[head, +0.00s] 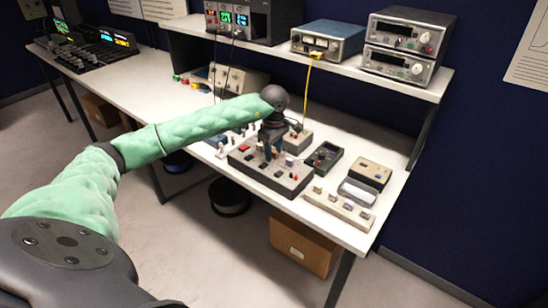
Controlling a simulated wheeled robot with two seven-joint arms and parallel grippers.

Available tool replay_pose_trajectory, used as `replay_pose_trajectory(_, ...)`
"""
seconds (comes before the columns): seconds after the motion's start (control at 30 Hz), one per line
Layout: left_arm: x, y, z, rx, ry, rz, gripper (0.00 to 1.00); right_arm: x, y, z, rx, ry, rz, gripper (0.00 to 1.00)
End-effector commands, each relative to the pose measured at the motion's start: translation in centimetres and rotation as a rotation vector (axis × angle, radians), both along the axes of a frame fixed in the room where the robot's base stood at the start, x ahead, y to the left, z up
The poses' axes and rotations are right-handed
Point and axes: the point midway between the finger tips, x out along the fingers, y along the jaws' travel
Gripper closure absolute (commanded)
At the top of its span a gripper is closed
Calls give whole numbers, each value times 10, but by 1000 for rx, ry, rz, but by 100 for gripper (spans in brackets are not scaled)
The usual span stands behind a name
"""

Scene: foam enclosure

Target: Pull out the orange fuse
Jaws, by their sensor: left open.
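A dark fuse box (264,178) with several small coloured parts on its top stands on the white workbench (345,228). I cannot make out which of these parts is the orange fuse; it may be hidden behind my gripper. My left arm reaches in from the left, and my left gripper (271,155) points down over the back middle of the box. Its fingers are open, close above the box top or at it; I cannot tell if they touch anything. My right gripper is out of view.
A pale strip with several switches (340,209), a small beige-topped box (370,174) and a dark open case (325,156) lie to the right. A raised shelf (350,72) with instruments runs behind. A yellow cable (307,90) hangs from it.

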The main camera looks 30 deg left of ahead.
Motion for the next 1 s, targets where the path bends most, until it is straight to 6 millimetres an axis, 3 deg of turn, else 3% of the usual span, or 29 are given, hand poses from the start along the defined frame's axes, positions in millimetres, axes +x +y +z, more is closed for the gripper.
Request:
replay_pose_trajectory(0.33, 0, 0, 0, 0, 0, 0, 58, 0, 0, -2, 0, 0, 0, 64)
replay_pose_trajectory(0.5, 0, 0, 0, 0, 0, 0, 92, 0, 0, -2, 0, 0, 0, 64)
replay_pose_trajectory(0.57, 0, 0, 0, 0, 0, 0, 100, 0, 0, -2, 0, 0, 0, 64)
replay_pose_trajectory(1.0, 0, 0, 6, 0, -1, 0, 100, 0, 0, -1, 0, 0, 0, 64)
